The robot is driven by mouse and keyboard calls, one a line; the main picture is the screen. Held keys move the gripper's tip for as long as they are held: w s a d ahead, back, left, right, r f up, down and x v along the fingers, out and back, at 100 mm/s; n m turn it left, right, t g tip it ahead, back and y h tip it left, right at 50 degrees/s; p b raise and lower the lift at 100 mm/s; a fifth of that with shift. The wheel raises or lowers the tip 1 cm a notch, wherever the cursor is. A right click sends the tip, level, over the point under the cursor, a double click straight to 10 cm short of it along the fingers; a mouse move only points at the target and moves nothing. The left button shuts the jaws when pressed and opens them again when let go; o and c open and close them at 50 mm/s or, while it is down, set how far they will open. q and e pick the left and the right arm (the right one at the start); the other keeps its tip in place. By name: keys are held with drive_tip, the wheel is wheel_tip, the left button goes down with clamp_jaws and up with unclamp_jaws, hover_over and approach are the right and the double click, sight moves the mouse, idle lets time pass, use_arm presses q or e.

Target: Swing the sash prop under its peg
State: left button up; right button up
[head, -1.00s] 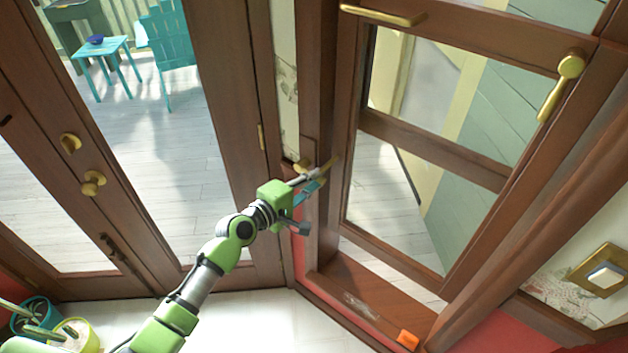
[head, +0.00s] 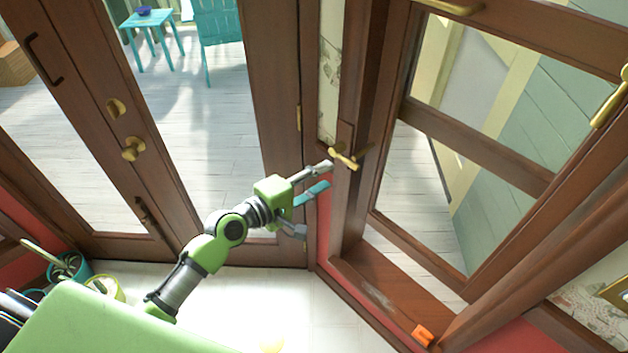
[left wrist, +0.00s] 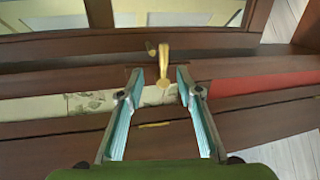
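The sash prop is a brass bar (head: 345,157) on the wooden post beside the tilted-looking window sash. A second short brass piece (head: 362,153) shows beside it; I cannot tell clearly in the head view where one ends. In the left wrist view the brass bar (left wrist: 165,62) has a rounded end towards me. A small brass knob (left wrist: 151,48), perhaps the peg, shows just left of its far end. My left gripper (head: 327,178) is open, its teal-lined fingers just left of the brass parts. In the left wrist view the open fingers (left wrist: 160,78) stand on either side of the bar's near end. My right gripper is out of view.
The brown sash (head: 480,155) with glass panes is on the right. An orange block (head: 422,335) lies on the sill (head: 375,290).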

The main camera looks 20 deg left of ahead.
use_arm(q)
drive_tip(key=shift+v, duration=1.2)
drive_tip(key=s+a+f+m+g+y+b, duration=0.1)
drive_tip(key=s+a+f+m+g+y, duration=0.2)
drive_tip(key=f, duration=0.9)
drive_tip(key=s+a+f+y, duration=0.15)
drive_tip(key=s+f, duration=0.35)
drive_tip(key=f, duration=0.7)
drive_tip(key=s+a+f+m+g+y+b, duration=0.15)
drive_tip(key=s+a+f, duration=0.25)
drive_tip(key=f, duration=0.8)
drive_tip(key=s+f+m+g, duration=0.2)
drive_tip(key=s+f, duration=0.5)
drive_tip(key=s, duration=0.5)
drive_tip(key=s+f+m+g+y+b, duration=0.1)
drive_tip(key=s+f+m+g, duration=0.2)
drive_tip(key=s+f+m, duration=0.2)
drive_tip(key=s+d+f+m+g, duration=0.1)
drive_tip(key=s+f+m+g, duration=0.2)
drive_tip(key=s+f, duration=0.7)
drive_tip(key=s+m, duration=0.1)
drive_tip(key=s, duration=0.7)
drive_tip(key=shift+s+f+y, duration=0.2)
drive_tip(key=shift+s+y, duration=0.1)
drive_tip(key=shift+y, duration=0.1)
drive_tip(key=shift+d, duration=0.25)
